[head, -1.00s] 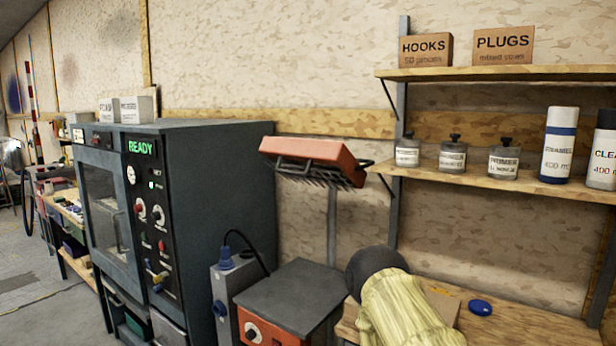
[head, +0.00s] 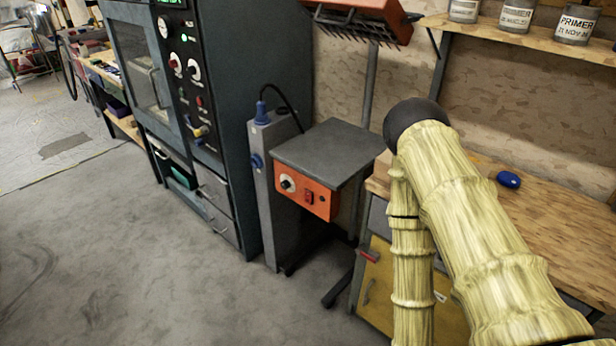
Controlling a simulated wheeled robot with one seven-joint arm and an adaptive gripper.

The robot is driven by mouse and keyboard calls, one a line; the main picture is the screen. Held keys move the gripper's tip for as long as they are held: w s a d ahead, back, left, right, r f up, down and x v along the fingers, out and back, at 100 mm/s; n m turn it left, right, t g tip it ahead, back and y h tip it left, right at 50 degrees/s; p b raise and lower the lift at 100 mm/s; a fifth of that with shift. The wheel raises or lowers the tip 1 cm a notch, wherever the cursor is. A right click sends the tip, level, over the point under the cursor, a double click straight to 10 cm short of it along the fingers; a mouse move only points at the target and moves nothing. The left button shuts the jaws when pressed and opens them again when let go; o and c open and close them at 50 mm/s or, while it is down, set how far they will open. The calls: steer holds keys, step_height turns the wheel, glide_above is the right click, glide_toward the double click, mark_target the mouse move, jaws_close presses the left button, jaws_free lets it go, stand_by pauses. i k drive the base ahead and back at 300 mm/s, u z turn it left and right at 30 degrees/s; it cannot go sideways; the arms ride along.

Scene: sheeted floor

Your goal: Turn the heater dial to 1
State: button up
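A low grey-topped unit with an orange front panel (head: 321,203) stands in the middle of the head view. A pale round dial (head: 287,183) with a dark surround sits at the left of that panel, beside a red switch (head: 309,197). The dial's markings are too small to read. An orange-red hood with dark bars beneath (head: 362,20) is on a pole above and behind the unit; I cannot tell whether they are connected. My sleeved arm crosses the right side, over the bench. My gripper is out of view.
A dark oven-like cabinet (head: 225,90) with several knobs stands left of the unit. A tall grey box (head: 272,190) with a blue plug is between them. A wooden bench (head: 545,235) holding a blue object (head: 508,179) is at right. The grey floor at front left is clear.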

mark_target(285, 185)
steer(key=u, duration=1.4)
steer(key=i, duration=0.9)
steer(key=z, duration=0.75)
